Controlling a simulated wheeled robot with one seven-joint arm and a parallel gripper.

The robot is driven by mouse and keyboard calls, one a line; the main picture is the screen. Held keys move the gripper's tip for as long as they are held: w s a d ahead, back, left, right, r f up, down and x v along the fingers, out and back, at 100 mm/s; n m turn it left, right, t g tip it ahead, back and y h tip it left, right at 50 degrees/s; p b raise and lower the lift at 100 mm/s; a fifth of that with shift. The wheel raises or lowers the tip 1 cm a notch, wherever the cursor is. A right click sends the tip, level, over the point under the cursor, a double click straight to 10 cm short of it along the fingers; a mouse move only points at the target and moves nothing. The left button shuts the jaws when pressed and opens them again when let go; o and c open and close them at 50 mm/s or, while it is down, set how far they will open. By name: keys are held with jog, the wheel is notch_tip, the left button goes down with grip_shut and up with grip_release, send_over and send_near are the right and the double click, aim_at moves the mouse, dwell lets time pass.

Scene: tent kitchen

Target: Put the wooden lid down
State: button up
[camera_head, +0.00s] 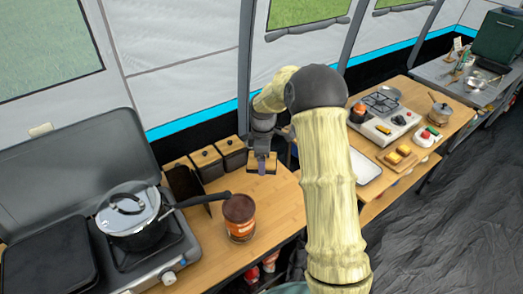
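My gripper (262,165) points down over the wooden table, just right of a row of dark canisters. A small tan wooden lid (272,161) with a dark lower edge is at its fingertips, and the gripper appears shut on it. The fingers cover the middle of the lid. From this one view I cannot tell how far the lid is above the table. The nearby canisters (209,170) have similar wooden tops with dark knobs.
A brown-lidded jar (240,226) stands on the wooden table (279,207) in front of the gripper. A lidded pot (129,222) sits on the stove at left, its handle reaching right. A white tray (367,169) lies right of my arm. Bare tabletop shows between jar and gripper.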

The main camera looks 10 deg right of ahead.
jog(key=s+f+m, duration=0.2)
jog(key=s+m, duration=0.1)
jog(key=m, duration=0.1)
jog(key=s+f+m, duration=0.3)
jog(key=m, duration=0.2)
jog(key=s+f+m, duration=0.2)
jog(key=f+m, duration=0.1)
jog(key=m, duration=0.1)
jog(key=shift+s+d+m, duration=0.1)
jog(key=shift+s+m, duration=0.3)
jog(key=shift+s+f+m, duration=0.1)
jog(key=shift+s+m, duration=0.15)
jog(key=shift+m, duration=0.15)
jog(key=shift+w, duration=0.15)
jog(key=shift+d, duration=0.2)
